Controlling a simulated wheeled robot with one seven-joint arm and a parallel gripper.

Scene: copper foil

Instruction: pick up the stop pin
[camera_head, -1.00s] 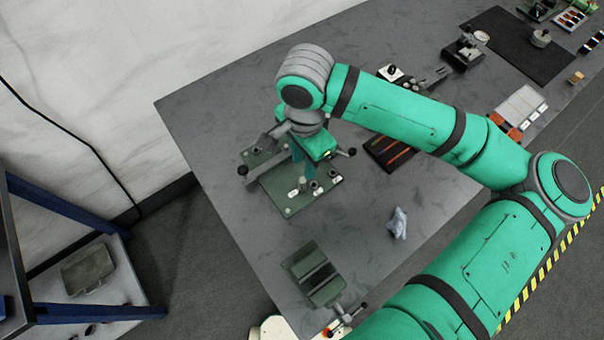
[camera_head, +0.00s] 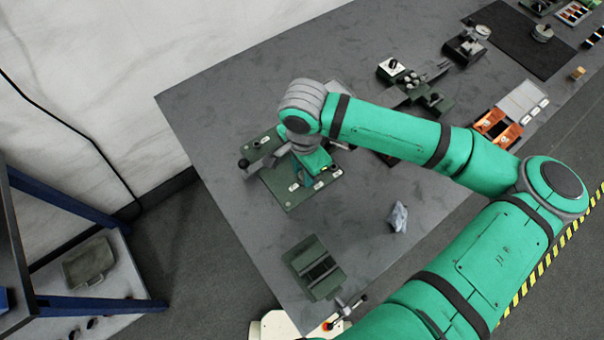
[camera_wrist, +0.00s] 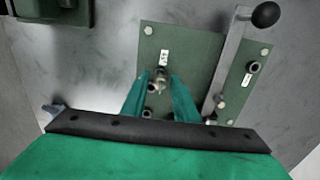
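The green fixture plate (camera_head: 283,196) lies on the grey table and also shows in the wrist view (camera_wrist: 200,45). In the wrist view a small metallic pin (camera_wrist: 160,74), which looks like the stop pin, stands on the plate below a white label. My gripper (camera_wrist: 161,80) is open, with its two green fingertips to the left and right of this pin; I cannot tell whether they touch it. In the head view my gripper (camera_head: 314,176) is low over the plate and hides the pin.
A lever with a black knob (camera_wrist: 265,14) rises beside the pin on the plate. Round sockets (camera_wrist: 253,67) sit near it.

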